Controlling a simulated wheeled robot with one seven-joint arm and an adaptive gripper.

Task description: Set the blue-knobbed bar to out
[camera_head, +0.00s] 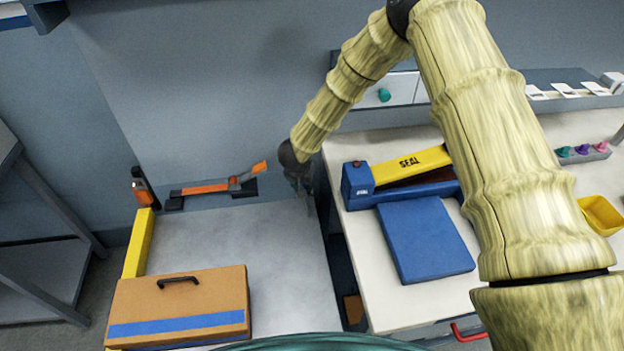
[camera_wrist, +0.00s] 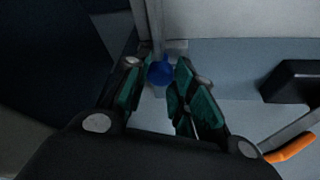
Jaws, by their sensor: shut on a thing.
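The blue knob (camera_wrist: 160,73) shows in the wrist view between the two green-padded fingers of my gripper (camera_wrist: 158,80), which is shut on it. A pale grey upright strip (camera_wrist: 154,25) runs up behind the knob; I cannot tell for sure whether it is the bar. In the head view my gripper (camera_head: 306,190) is low beside the wall, at the gap between the grey table and the white bench. The knob is hidden there behind my gripper and wrist. No marking for the bar's setting can be read.
An orange-handled lever (camera_head: 215,187) is on the wall side left of my gripper; its orange part (camera_wrist: 290,147) shows at the wrist view's lower right. A blue and yellow sealer (camera_head: 400,175) stands close to the right. A brown case (camera_head: 180,305) lies on the grey table (camera_head: 240,240).

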